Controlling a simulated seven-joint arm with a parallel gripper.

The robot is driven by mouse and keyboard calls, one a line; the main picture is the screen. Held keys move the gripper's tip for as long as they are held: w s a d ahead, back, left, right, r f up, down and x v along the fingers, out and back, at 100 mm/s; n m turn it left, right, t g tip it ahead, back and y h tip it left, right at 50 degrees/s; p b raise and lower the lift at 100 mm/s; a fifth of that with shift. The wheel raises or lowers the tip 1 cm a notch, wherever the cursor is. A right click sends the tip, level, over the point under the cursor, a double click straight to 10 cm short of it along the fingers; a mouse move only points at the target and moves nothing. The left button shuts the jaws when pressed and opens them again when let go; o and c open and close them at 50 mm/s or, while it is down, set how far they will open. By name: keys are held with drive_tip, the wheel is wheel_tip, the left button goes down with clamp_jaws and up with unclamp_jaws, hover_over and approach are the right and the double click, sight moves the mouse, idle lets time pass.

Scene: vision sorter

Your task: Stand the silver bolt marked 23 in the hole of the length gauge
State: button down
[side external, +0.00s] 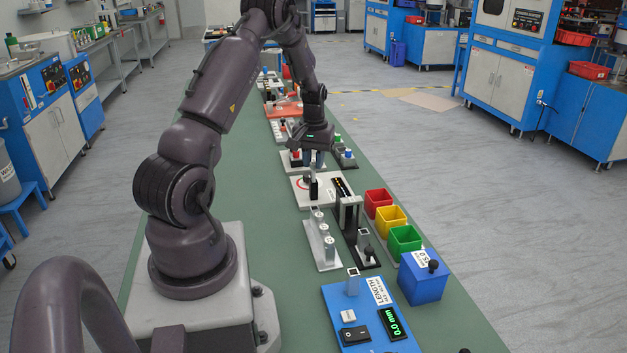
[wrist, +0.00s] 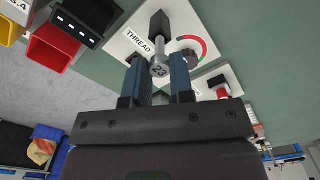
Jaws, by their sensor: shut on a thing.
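The silver bolt marked 23 (wrist: 159,70) shows in the wrist view with its numbered head towards the camera. My gripper (wrist: 157,82) is shut on it, one blue finger on each side. Its shank points away, towards a dark block on the white THREAD plate (wrist: 122,40); I cannot tell whether its tip touches the block. In the side view my gripper (side external: 314,161) is over the row of stations, and the bolt is too small to make out. The blue length gauge (side external: 341,297) stands near the front, with a small silver block on it and a display reading 0.0 mm.
A pale rack (side external: 313,257) holds several silver bolts. Red (side external: 377,199), yellow (side external: 391,218) and green (side external: 404,240) bins stand along the right edge. A blue block with a black knob (side external: 421,282) stands beside the gauge. A dark upright post stands between the THREAD plate and the gauge.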

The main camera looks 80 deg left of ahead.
sight(314, 163)
drive_tip(key=shift+r, duration=1.65)
drive_tip(key=shift+w+d, duration=0.2)
drive_tip(key=shift+w, duration=0.1)
drive_tip(key=w+d+r+m, duration=0.2)
drive_tip(key=w+d+r, duration=0.15)
drive_tip(key=d, duration=0.55)
drive_tip(key=w+d+r+m, duration=0.25)
drive_tip(key=w+d, duration=0.25)
drive_tip(key=d, duration=0.3)
drive_tip(key=s+d+f+m, duration=0.1)
drive_tip(key=s+d, duration=0.2)
drive_tip(key=d, duration=0.5)
drive_tip(key=s+d+m, duration=0.2)
drive_tip(key=s+d, duration=0.2)
drive_tip(key=d, duration=0.4)
wheel_tip(314, 163, down, 7)
drive_tip(key=s+n, duration=0.1)
drive_tip(key=s, duration=0.1)
drive_tip(key=shift+a, duration=0.2)
